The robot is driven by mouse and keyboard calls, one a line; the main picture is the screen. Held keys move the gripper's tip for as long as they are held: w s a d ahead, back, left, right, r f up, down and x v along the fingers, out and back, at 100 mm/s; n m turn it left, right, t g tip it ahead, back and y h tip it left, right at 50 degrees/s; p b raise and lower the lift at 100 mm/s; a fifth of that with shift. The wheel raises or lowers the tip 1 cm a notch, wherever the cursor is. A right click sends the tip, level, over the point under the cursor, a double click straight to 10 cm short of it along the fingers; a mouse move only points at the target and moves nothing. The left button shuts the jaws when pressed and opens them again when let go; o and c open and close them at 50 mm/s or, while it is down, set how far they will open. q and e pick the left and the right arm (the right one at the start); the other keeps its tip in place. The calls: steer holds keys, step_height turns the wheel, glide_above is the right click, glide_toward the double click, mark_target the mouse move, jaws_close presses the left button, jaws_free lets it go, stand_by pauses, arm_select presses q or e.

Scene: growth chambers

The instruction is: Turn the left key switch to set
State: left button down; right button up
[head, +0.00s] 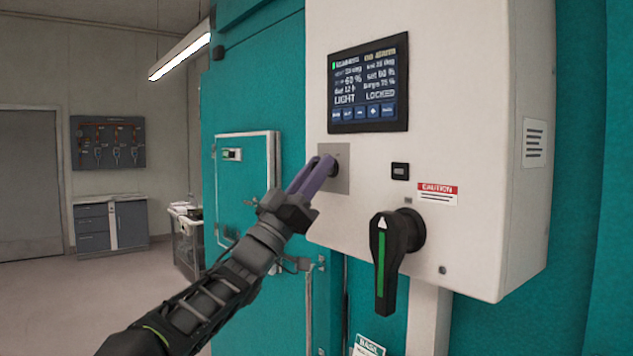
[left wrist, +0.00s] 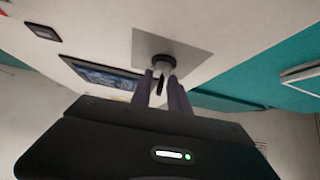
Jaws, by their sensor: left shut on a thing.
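The key switch sits on a square grey metal plate (head: 342,168) on the white control box (head: 460,60), below the display. My left gripper (head: 317,174) has its purple fingers at the plate and is shut on the key. In the left wrist view the dark key (left wrist: 160,84) shows between the two fingers (left wrist: 162,88), in front of the round switch body (left wrist: 163,63) on the plate (left wrist: 188,45). The fingers hide most of the switch in the head view, and I cannot read its position marks. My right gripper is not in view.
The display (head: 368,84) reads LOCKED. A black rotary handle (head: 390,258) with a green stripe sticks out at the lower right. A small black module (head: 400,171) and a caution label (head: 437,193) are right of the plate. A teal door panel (head: 245,185) stands at the left.

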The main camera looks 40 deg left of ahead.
arm_select(q)
steer(key=m+g+h, duration=0.1)
steer(key=m+h, duration=0.2)
steer(key=m+g+h+p, duration=0.1)
steer(key=m+h, duration=0.2)
steer(key=shift+w+m, duration=0.1)
steer(key=shift+m, duration=0.3)
steer(key=m+g+h+p, duration=0.1)
steer(key=m+g+h, duration=0.2)
steer(key=m+h, duration=0.1)
steer(key=shift+r+m+p, duration=0.1)
steer(key=shift+m+p, duration=0.25)
steer(key=shift+m, duration=0.25)
steer(key=shift+m+g+h+p, duration=0.75)
steer(key=shift+m+g+h, duration=0.25)
steer(key=shift+m+g, duration=0.7)
steer(key=c, duration=1.6)
jaws_free()
